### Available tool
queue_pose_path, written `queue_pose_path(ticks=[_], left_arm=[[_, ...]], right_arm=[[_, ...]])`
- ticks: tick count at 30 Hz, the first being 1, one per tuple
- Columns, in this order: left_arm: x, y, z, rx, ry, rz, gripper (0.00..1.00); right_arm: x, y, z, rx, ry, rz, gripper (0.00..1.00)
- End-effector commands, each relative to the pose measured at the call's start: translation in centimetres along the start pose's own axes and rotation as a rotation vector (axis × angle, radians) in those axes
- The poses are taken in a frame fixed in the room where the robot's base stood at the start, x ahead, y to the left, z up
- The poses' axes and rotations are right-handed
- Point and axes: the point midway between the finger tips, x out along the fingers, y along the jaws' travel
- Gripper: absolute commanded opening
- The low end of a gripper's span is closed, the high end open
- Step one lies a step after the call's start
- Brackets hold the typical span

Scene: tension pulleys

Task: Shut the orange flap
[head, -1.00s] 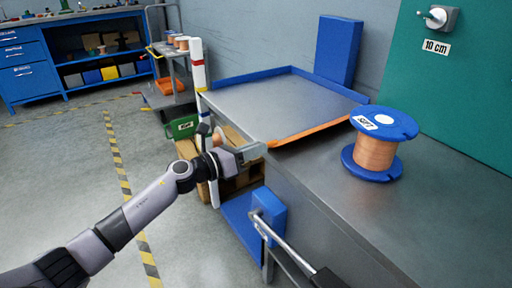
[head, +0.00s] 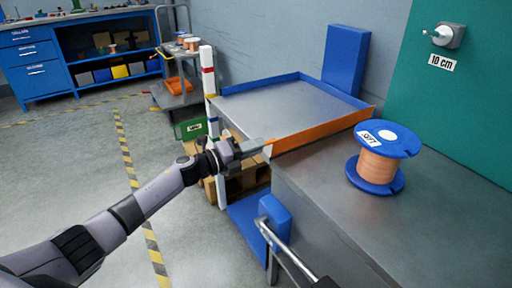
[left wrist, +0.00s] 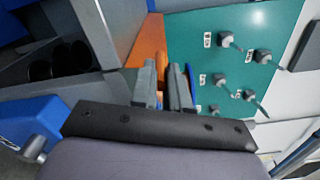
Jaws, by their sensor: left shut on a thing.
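The orange flap (head: 322,131) stands raised along the near edge of the grey tray top (head: 285,102), which has low blue rims on its other visible sides. My left gripper (head: 264,147) is shut on the flap's left end in the head view. In the left wrist view the two fingers (left wrist: 163,85) close around a piece of orange, and more of the flap (left wrist: 149,38) shows beyond them. The fingers hide the gripped end. My right gripper is not in view.
A copper-wound spool with blue flanges (head: 378,165) stands on the grey bench (head: 400,225) right of the flap. A blue upright block (head: 345,60) stands behind the tray. A red-banded white post (head: 208,85) rises at its left. A metal handle (head: 280,250) juts out below.

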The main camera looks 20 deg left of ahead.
Motion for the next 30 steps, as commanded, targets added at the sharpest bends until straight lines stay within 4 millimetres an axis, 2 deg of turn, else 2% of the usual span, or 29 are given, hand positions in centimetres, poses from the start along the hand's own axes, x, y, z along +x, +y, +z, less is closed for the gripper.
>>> queue_pose_path(ticks=[10,26,27,29,30], left_arm=[[-0.03,0.32,0.83,-0.141,-0.004,0.001,0.0],[-0.05,0.43,0.9,-0.166,-0.003,0.001,0.0],[-0.05,0.43,0.9,-0.166,-0.003,0.001,0.18],[-0.06,0.43,0.9,-0.165,-0.003,0.001,0.38],[-0.05,0.43,0.89,-0.165,-0.003,0.001,0.4]], right_arm=[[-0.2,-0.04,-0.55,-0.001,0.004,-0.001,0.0],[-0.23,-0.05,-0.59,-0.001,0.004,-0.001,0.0],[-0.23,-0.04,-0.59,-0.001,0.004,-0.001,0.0],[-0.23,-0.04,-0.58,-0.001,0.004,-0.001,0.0],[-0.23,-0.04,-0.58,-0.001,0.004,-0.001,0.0]])
